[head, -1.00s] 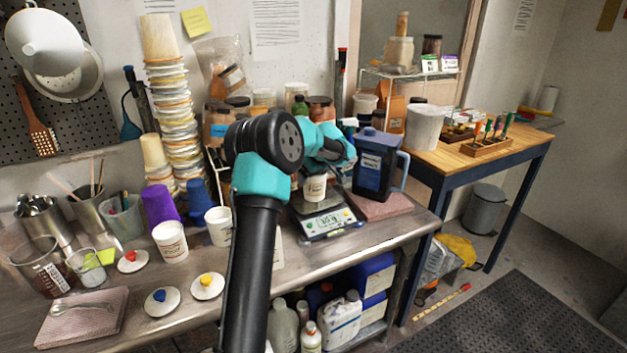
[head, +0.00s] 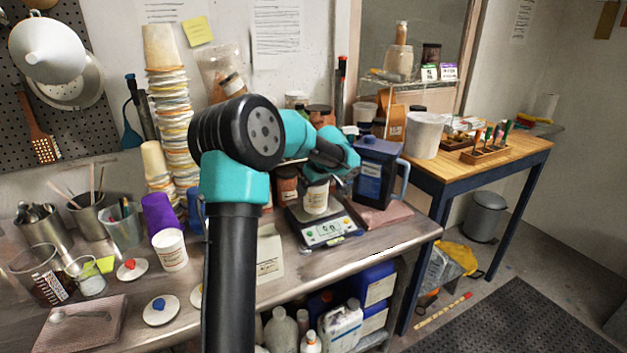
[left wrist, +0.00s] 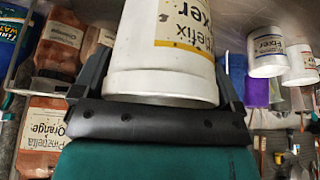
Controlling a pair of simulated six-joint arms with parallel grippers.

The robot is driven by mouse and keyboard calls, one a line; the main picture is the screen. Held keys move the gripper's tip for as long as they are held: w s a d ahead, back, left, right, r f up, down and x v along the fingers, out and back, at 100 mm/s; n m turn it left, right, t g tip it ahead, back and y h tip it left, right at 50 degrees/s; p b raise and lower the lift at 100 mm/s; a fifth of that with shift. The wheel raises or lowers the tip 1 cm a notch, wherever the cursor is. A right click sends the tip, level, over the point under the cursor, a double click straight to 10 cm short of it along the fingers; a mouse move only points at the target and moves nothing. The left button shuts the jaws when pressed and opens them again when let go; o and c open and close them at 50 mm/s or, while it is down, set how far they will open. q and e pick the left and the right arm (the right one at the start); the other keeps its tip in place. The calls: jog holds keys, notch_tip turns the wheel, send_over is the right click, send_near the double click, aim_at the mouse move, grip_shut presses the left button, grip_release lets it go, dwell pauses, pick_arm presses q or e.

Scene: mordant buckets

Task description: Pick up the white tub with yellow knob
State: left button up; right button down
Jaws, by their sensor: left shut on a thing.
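My left gripper (head: 322,183) is shut on a small white tub (head: 316,198) at the scale (head: 328,231). In the left wrist view the tub (left wrist: 160,80) stands between the fingers, with dark print and a yellow band on its label. Its top is out of that frame, and I see no yellow knob on it. I cannot tell if its base touches the scale plate. A white lid (head: 197,298) lies on the counter at left, mostly hidden behind my arm. My right gripper is not in view.
A dark blue jug (head: 376,172) stands close right of the tub on a pink cloth (head: 388,216). Jars stand close behind. At left are another white tub (head: 170,250), a purple cup (head: 159,213) and lids with a red knob (head: 131,270) and a blue knob (head: 159,310).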

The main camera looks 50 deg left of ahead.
pick_arm(q)
jog(key=s+d, duration=0.5)
jog(key=d, duration=0.1)
jog(key=shift+s+r, duration=0.15)
jog(key=shift+r, duration=0.25)
